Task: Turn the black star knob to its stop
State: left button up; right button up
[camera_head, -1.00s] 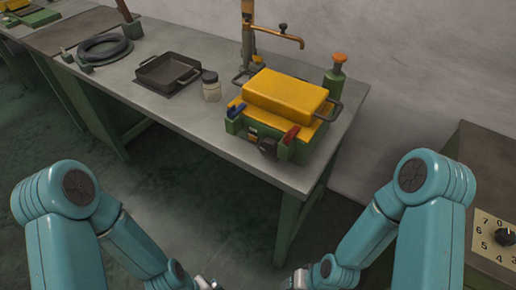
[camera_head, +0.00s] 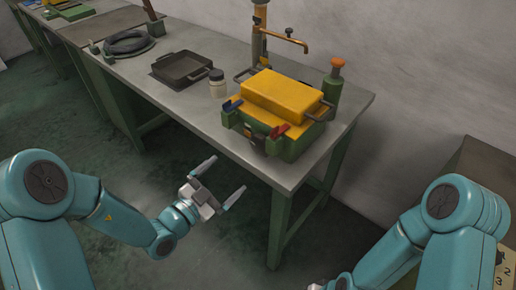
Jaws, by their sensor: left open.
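A green machine with a yellow lid (camera_head: 285,95) stands on the workbench. A small dark knob, seemingly the black star knob (camera_head: 257,143), sits low on its front face, between a blue lever (camera_head: 232,104) and a red lever (camera_head: 280,130). Its star shape is too small to make out. My left gripper (camera_head: 225,178) is open and empty, in front of the bench edge and below the machine, with its fingers pointing toward the bench. It is apart from the knob. My right arm is at the lower right, and its gripper fingers are cut off by the bottom edge.
The grey workbench (camera_head: 190,105) also holds a black tray (camera_head: 182,68), a jar (camera_head: 217,84), a coiled hose (camera_head: 128,42), a brass tap (camera_head: 285,35) and a green bottle (camera_head: 333,85) with an orange top. A numbered panel (camera_head: 502,265) is at the right edge. The floor before the bench is clear.

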aim_at(260, 149)
pick_arm(q)
jog(key=x, duration=1.3)
jog(key=shift+w+d+p, duration=0.2)
jog(key=shift+d+p, duration=0.1)
jog(key=shift+p, duration=0.1)
jog(key=c, duration=1)
jog(key=m, duration=0.5)
jog(key=shift+f+m, duration=0.15)
jog(key=shift+m, duration=0.25)
jog(key=shift+c, duration=0.2)
jog(key=o, duration=1)
jog(key=shift+s, duration=0.1)
jog(key=shift+o, duration=0.2)
jog(key=shift+d+f, duration=0.1)
